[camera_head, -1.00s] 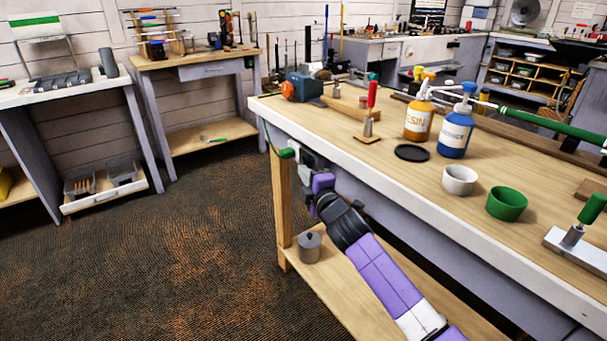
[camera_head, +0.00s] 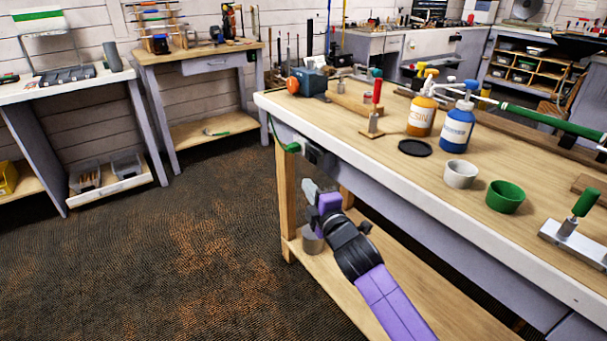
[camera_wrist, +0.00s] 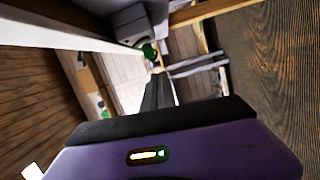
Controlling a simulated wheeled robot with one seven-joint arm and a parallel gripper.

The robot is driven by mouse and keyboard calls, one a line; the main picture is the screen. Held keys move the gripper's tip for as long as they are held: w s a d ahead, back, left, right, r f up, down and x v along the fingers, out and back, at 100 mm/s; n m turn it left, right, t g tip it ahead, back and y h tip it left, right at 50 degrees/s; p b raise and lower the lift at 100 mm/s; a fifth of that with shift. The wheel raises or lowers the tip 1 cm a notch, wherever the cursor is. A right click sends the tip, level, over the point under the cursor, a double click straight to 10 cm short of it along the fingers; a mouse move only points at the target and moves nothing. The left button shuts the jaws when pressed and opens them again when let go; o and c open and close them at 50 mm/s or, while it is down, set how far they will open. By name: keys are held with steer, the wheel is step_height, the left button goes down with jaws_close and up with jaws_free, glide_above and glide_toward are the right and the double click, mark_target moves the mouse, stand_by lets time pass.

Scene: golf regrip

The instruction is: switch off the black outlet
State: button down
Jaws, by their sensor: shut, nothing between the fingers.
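The black outlet (camera_head: 317,153) is mounted on the front side of the workbench, just under the top near its left corner. A green plug (camera_head: 291,147) with a green cord sits at its left end. The green plug also shows in the wrist view (camera_wrist: 149,50), beside a grey box-like shape. The state of the outlet's switch is too small to tell. My gripper (camera_head: 308,187) is shut and empty, below the outlet and apart from it. Its fingers also show in the wrist view (camera_wrist: 158,90), pointing toward the plug's area.
The workbench (camera_head: 400,193) carries an orange bottle (camera_head: 421,117), a blue bottle (camera_head: 457,132), a white cup (camera_head: 461,174) and a green cup (camera_head: 505,197). A grey canister (camera_head: 312,242) stands on the lower shelf behind my arm. The floor left of the bench is clear.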

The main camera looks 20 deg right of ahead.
steer(key=shift+s, duration=1.55)
steer(key=s+a+r+m+t+h, duration=0.1)
steer(key=s+a+r+m+t, duration=0.15)
steer(key=s+r+m, duration=0.65)
steer(key=s+d+f+m+g, duration=0.1)
steer(key=s+f+m+g, duration=0.2)
steer(key=s, duration=1.2)
steer(key=s+f+m, duration=0.3)
steer(key=s+f, duration=0.3)
steer(key=s, duration=0.9)
steer(key=s+d+f+m+g, duration=0.1)
steer(key=s+f+m+g, duration=0.2)
steer(key=s, duration=1.2)
step_height(320, 180, up, 12)
steer(key=p, duration=1.3)
steer(key=shift+s+a+f, duration=0.15)
steer(key=shift+a, duration=0.1)
